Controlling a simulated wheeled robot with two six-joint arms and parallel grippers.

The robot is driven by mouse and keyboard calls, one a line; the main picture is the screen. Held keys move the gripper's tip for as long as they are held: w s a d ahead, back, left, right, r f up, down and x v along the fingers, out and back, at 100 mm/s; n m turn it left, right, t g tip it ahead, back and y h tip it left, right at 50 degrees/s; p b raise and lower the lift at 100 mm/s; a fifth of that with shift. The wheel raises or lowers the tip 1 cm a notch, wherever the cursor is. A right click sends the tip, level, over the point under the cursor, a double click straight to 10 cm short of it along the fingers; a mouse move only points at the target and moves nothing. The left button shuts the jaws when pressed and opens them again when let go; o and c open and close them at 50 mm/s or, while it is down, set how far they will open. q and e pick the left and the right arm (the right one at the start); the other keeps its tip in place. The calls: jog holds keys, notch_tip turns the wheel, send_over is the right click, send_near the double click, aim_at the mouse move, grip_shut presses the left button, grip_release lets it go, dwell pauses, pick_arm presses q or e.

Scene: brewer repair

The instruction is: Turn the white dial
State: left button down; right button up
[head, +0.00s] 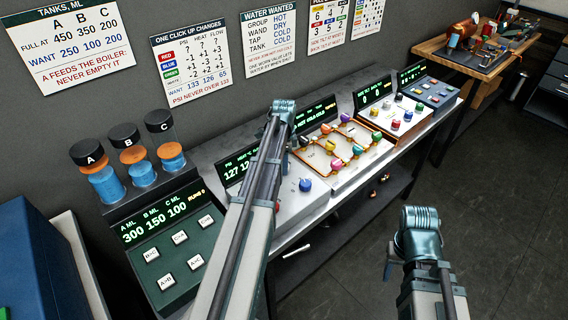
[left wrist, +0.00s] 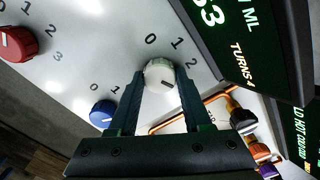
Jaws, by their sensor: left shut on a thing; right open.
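The white dial (left wrist: 158,67) sits on a pale panel in the left wrist view, with 0, 1 and 2 printed around it and a dark mark on its face. My left gripper (left wrist: 160,78) is shut on it, one finger on each side. In the head view my left arm covers the dial and the gripper's fingers. My right gripper (head: 420,243) is apart from the bench, over the floor at the lower right; its fingers are mostly hidden by the wrist.
A blue dial (left wrist: 103,113) and a red dial (left wrist: 18,43) are close to the white one. A dark display (left wrist: 245,45) borders the panel. Copper pipes with coloured knobs (head: 340,147) lie right of my left arm. Canisters (head: 105,183) stand at the left.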

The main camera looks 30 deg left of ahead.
pick_arm(q)
jog(key=shift+m, duration=0.3)
jog(key=shift+c, duration=1.7)
grip_release()
notch_tip(320, 180, up, 14)
jog(key=p, duration=1.3)
jog(key=shift+p, duration=0.4)
jog(key=shift+f, duration=0.15)
